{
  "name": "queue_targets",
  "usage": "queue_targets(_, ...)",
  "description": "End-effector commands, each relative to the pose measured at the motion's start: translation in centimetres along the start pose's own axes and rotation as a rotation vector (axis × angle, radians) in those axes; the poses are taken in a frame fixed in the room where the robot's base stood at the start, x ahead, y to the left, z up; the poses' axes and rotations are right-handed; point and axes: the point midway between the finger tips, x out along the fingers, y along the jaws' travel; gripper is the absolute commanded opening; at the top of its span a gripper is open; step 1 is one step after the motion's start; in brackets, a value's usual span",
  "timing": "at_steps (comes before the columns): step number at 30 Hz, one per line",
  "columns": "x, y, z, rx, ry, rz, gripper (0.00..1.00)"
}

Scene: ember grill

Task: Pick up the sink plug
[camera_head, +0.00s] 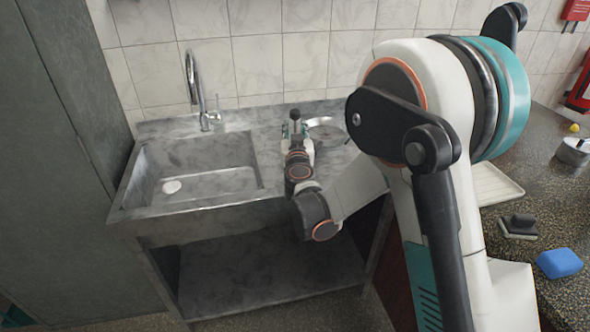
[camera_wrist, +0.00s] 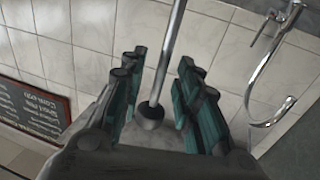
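A pale, round, flat piece (camera_head: 172,186) lies on the floor of the sink, towards its left side. It may be the sink plug, but I cannot tell it from a drain fitting. My gripper (camera_head: 296,128) is above the worktop just right of the sink basin, well to the right of the pale piece. In the wrist view my gripper (camera_wrist: 163,62) has its two fingers apart and holds nothing. The pale piece does not show in the wrist view.
The stone sink (camera_head: 215,198) has a tall curved tap (camera_head: 194,82) at its back edge. A round metal dish (camera_head: 328,122) is beside my gripper. A grey rod with a dark ball end (camera_wrist: 151,114) appears between my fingers; its distance is unclear. A blue sponge (camera_head: 558,263) lies far right.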

Motion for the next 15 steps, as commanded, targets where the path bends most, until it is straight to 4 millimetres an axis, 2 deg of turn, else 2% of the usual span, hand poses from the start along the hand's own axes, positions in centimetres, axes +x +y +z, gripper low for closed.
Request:
queue_targets(3, 0.87, 0.05, 0.00, 0.000, 0.000, 0.000, 0.30)
queue_targets(10, 0.96, 0.03, -0.10, 0.000, 0.000, 0.000, 0.30)
queue_targets(11, 0.96, 0.02, -0.10, 0.000, 0.000, 0.000, 0.26)
queue_targets(14, 0.95, 0.02, -0.10, 0.000, 0.000, 0.000, 0.03)
queue_targets(15, 0.95, 0.02, -0.10, 0.000, 0.000, 0.000, 0.00)
